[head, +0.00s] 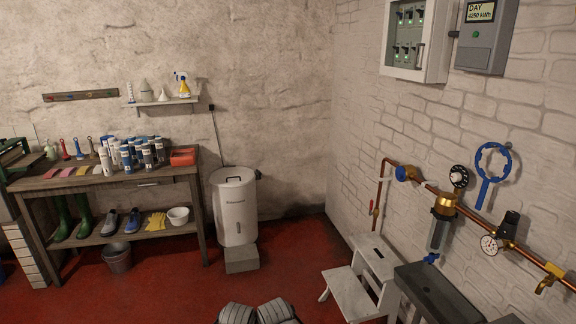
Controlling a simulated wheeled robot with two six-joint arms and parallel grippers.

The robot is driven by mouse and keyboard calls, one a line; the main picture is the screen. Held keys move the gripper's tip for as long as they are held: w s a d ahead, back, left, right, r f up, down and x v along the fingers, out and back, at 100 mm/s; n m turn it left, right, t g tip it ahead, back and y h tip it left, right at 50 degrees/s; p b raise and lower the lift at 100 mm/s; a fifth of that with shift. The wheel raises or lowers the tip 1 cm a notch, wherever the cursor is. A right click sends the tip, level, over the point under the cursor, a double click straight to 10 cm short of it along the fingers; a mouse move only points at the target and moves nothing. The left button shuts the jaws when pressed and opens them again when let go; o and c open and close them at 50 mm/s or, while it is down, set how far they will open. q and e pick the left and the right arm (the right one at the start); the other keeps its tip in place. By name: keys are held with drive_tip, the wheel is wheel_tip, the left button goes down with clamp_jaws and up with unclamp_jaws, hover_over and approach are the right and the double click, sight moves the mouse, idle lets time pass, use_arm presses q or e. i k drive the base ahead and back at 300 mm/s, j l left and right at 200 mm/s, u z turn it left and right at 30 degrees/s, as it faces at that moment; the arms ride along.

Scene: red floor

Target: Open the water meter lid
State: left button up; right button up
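A copper pipe (480,222) with brass fittings runs along the white brick wall at the right of the head view. A small round blue and brass fitting (405,173) sits at its left end; it may be the water meter, but it is too small to tell whether it has a lid or how that stands. A brass-topped filter with a clear bowl (440,228), a dial gauge (458,176) and another gauge (490,244) are farther right along the pipe. Neither of my grippers shows; only grey parts of mine are at the bottom edge.
A white step stool (356,292) and a dark grey bench (436,293) stand below the pipe. A blue ring wrench (492,165) hangs above it. Red floor (300,250) between is clear.

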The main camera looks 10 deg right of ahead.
sight(400, 172)
drive_tip(key=i+l+z, duration=0.15)
drive_tip(key=i+z, duration=0.3)
drive_tip(key=i, duration=0.3)
drive_tip(key=i+j+z, duration=0.1)
drive_tip(key=i+z, duration=0.4)
drive_tip(key=i, duration=0.25)
drive_tip(key=i+l, duration=0.3)
drive_tip(key=i, duration=0.2)
drive_tip(key=i+l, duration=0.35)
drive_tip(key=i, duration=0.1)
